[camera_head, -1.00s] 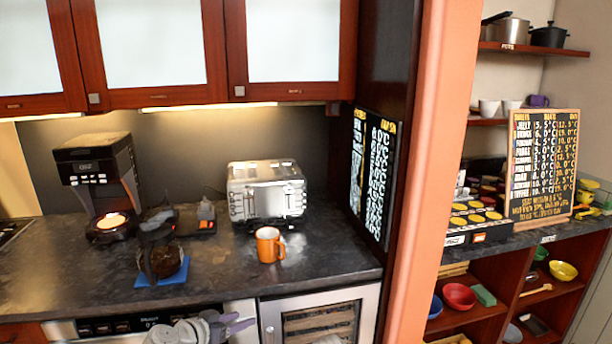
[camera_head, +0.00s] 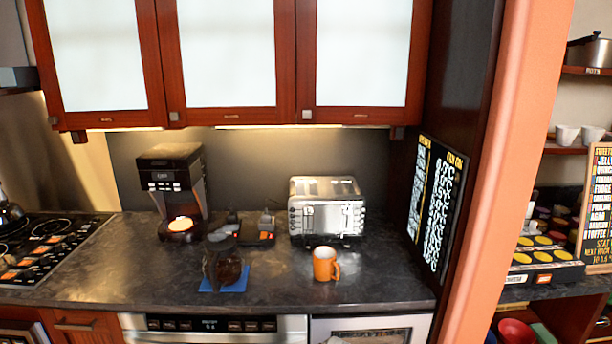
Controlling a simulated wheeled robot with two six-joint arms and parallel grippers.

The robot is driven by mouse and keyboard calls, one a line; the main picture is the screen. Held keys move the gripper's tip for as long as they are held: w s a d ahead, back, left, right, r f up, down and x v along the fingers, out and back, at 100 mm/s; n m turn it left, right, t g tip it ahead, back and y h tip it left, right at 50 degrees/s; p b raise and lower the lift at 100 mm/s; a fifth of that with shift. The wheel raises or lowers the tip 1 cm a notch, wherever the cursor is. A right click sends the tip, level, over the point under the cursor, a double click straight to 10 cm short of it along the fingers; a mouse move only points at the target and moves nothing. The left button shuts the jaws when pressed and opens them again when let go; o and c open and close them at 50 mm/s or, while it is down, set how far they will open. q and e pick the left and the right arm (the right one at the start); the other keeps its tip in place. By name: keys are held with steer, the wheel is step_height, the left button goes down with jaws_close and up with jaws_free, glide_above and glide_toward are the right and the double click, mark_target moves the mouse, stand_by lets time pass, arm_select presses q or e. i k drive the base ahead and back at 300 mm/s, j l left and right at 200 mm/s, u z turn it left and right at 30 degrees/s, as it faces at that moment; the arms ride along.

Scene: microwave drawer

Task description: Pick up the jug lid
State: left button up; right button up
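A dark glass jug (camera_head: 226,270) stands on a blue mat (camera_head: 238,284) on the dark counter, left of centre. A dark piece that looks like the jug lid (camera_head: 218,241) shows at the top of the jug; its edges blend into the dark jug and counter, and I cannot tell how it is seated. Neither of my grippers can be made out in the head view.
An orange mug (camera_head: 324,265) stands right of the jug, with a silver toaster (camera_head: 327,208) behind it. A coffee maker (camera_head: 172,190) stands behind the jug to the left. A hob (camera_head: 45,245) is at far left. Bare counter lies between jug and mug.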

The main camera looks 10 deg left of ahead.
mark_target(231, 242)
steer(key=u, duration=1.25)
